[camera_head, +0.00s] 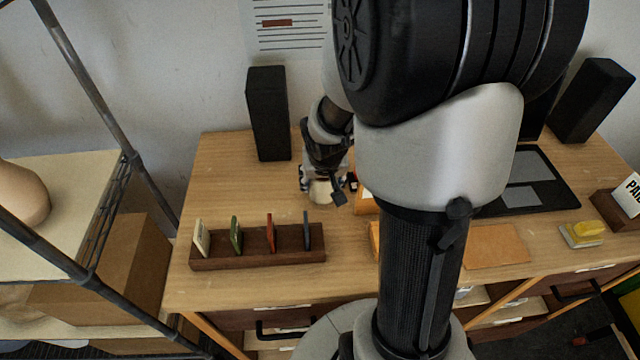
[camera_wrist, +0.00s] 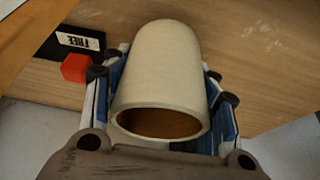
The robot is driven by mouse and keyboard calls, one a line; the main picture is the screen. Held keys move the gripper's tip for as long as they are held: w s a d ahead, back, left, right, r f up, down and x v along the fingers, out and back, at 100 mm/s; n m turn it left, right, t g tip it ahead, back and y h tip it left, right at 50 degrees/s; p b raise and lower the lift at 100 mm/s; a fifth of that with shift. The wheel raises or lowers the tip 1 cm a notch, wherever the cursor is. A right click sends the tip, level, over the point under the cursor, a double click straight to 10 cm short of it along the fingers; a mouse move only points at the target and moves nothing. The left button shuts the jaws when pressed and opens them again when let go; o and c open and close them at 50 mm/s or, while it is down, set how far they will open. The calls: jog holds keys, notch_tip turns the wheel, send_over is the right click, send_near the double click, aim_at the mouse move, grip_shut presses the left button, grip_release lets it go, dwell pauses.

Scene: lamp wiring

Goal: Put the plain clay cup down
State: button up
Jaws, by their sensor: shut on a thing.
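The plain clay cup (camera_wrist: 160,75) is cream coloured with a brown inside and fills the middle of the wrist view, its open rim toward the camera. My gripper (camera_wrist: 163,95) is shut on it, with blue-lined fingers on both sides of its wall. In the head view the cup (camera_head: 320,191) is a small pale shape at my gripper (camera_head: 321,180), over the desk behind the wooden rack. Part of the cup is hidden by the gripper there. I cannot tell whether its base touches the desk.
A wooden rack (camera_head: 258,262) with several coloured cards stands in front of the gripper. A black speaker (camera_head: 268,113) stands behind left. A red block (camera_wrist: 75,68) and a black "FREE" label (camera_wrist: 80,42) are close beside the cup. The desk (camera_head: 215,185) is bare at the left.

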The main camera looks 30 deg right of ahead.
notch_tip(320, 180, down, 2)
jog(key=shift+w+f+b, duration=0.1)
jog(key=shift+b, duration=0.2)
jog(key=o, duration=1.3)
jog(key=shift+c, duration=0.2)
